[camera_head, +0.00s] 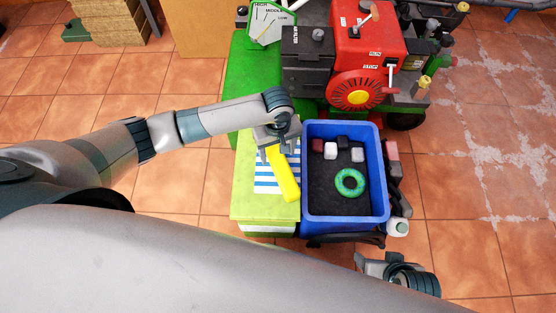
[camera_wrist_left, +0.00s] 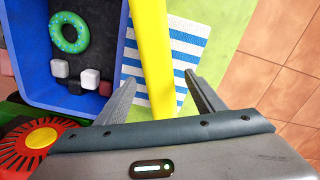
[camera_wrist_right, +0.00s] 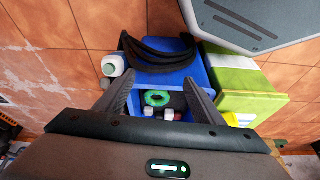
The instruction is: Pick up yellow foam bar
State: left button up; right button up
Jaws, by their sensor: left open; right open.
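The yellow foam bar (camera_head: 286,176) lies on a blue-and-white striped cloth on top of a light green box, left of the blue crate. In the left wrist view the bar (camera_wrist_left: 150,50) runs from the top edge down between the finger tips. My left gripper (camera_head: 268,151) is open over the bar's far end, one finger on each side of it. From these views I cannot tell whether the fingers touch it. My right gripper (camera_wrist_right: 160,95) is open and empty, low at the right of the head view, apart from the bar.
The blue crate (camera_head: 312,212) holds a green ring (camera_head: 349,183) and several small dark, red and white blocks. A red and black engine machine (camera_head: 365,50) stands behind. A white bottle (camera_head: 397,228) stands at the crate's right. Tiled floor is open at left.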

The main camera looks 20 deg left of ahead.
aim_at(278, 157)
pick_arm(q)
notch_tip(278, 157, down, 4)
jog(key=shift+r+b, duration=0.25)
jog(key=shift+b, duration=0.1)
jog(key=shift+f, duration=0.25)
pick_arm(e)
jog(key=shift+w+a+t+y, duration=0.15)
jog(key=shift+a+t+y, duration=0.2)
jog(key=shift+a, duration=0.4)
jog(key=shift+w, duration=0.1)
pick_arm(q)
jog(key=c, duration=1.2)
pick_arm(e)
jog(key=shift+w, duration=0.35)
pick_arm(q)
jog(key=shift+r, duration=0.15)
pick_arm(e)
jog(key=shift+d, duration=0.1)
